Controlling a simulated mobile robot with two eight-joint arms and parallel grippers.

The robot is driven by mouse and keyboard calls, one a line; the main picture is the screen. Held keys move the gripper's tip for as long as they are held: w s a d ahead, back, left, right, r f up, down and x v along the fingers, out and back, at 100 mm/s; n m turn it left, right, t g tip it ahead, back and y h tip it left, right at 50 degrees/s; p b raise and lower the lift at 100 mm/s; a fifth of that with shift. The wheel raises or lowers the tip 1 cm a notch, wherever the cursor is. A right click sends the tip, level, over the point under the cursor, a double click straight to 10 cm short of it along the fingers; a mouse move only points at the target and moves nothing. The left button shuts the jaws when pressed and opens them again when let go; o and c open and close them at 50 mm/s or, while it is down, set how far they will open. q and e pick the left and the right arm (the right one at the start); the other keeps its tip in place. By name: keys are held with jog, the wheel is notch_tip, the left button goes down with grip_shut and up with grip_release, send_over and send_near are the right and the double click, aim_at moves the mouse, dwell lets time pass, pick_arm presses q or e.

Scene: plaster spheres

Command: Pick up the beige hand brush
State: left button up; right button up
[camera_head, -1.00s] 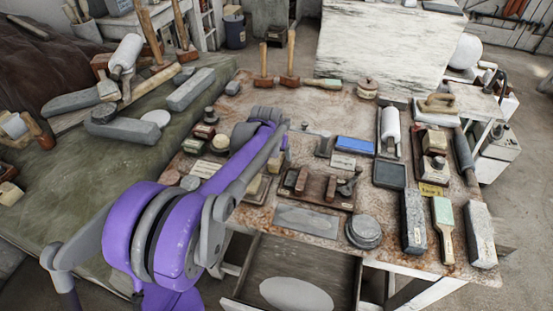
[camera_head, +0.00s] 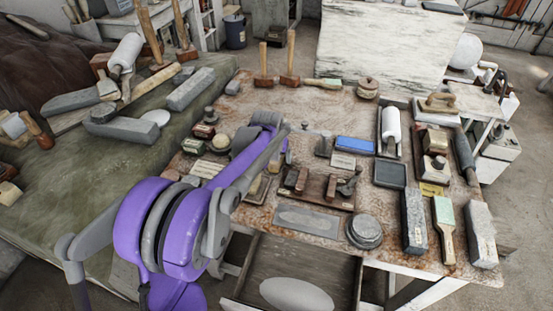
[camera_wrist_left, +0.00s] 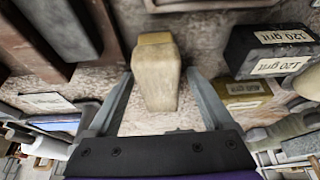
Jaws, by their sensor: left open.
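The beige hand brush (camera_wrist_left: 156,85) shows in the left wrist view as a blunt, upright-looking beige block with a yellower end. It lies between the two spread fingers of my left gripper (camera_wrist_left: 158,75), with a narrow gap on the left and a slightly wider one on the right. The gripper is open and holds nothing. In the head view my purple left arm reaches over the left part of the workbench (camera_head: 280,110) and hides most of the gripper and the brush. My right gripper is in neither view.
A dark block labelled 120 grit (camera_wrist_left: 270,48) stands right of the brush in the wrist view, and a small labelled box (camera_wrist_left: 243,88) lies below it. A brown wooden frame (camera_wrist_left: 105,35) is at left. In the head view the bench holds a blue block (camera_head: 355,144) and many tools.

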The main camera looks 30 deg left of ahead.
pick_arm(q)
grip_shut()
dwell(0.4)
notch_tip(320, 180, up, 11)
jog(key=shift+f+p, duration=0.2)
jog(key=shift+p, duration=0.3)
jog(key=c, duration=0.6)
grip_release()
jog(key=c, duration=0.7)
